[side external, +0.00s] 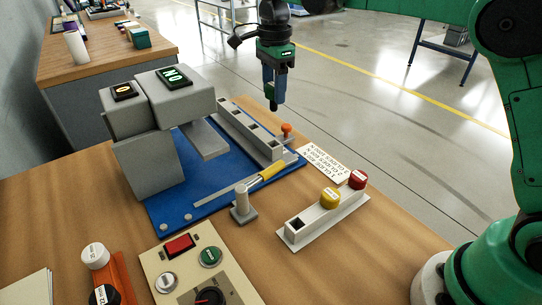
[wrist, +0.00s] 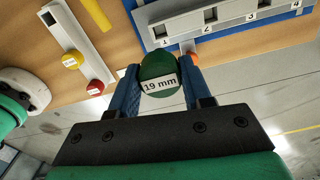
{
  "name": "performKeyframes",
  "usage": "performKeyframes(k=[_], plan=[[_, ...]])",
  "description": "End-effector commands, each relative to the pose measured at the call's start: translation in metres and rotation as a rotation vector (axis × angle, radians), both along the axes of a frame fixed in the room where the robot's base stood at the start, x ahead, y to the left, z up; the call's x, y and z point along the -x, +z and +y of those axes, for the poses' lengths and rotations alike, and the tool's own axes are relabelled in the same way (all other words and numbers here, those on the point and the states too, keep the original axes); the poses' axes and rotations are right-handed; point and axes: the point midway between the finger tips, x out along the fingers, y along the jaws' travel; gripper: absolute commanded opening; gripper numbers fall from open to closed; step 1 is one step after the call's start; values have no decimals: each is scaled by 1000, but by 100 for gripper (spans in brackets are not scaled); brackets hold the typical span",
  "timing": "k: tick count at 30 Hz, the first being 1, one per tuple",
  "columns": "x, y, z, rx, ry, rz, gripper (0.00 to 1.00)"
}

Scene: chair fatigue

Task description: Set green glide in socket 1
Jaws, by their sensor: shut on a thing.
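My gripper (side external: 272,104) is raised in the air beyond the blue base, pointing down. In the wrist view, its two blue fingers are shut on the green glide (wrist: 158,70), a round piece with a "19 mm" label. In the side view I cannot make the glide out clearly between the fingertips. The grey socket rail (side external: 237,128) lies along the far edge of the blue base, with square openings. In the wrist view the rail (wrist: 185,33) carries the numbers 1 to 4. Socket 1's number (wrist: 165,43) is just above the glide in the picture; the glide is apart from the rail.
An orange knob (side external: 286,128) stands beside the rail's near end, partly behind a finger in the wrist view. A white holder (side external: 304,229) carries yellow (side external: 330,197) and red (side external: 357,179) glides.

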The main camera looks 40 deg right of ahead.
Motion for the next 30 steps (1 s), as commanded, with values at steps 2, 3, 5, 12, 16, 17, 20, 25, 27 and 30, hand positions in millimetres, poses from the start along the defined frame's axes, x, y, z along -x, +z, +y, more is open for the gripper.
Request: performKeyframes(k=[2, 3, 5, 12, 16, 17, 20, 25, 27, 30], plan=[[0, 0, 0, 0, 0, 0, 0], [0, 0, 0, 0, 0, 0, 0], [0, 0, 0, 0, 0, 0, 0], [0, -7, 0, 0, 0, 0, 0], [-1, -18, 0, 0, 0, 0, 0], [0, -21, 0, 0, 0, 0, 0], [0, -32, 0, 0, 0, 0, 0], [0, -47, 0, 0, 0, 0, 0], [0, -51, 0, 0, 0, 0, 0], [0, -55, 0, 0, 0, 0, 0]])
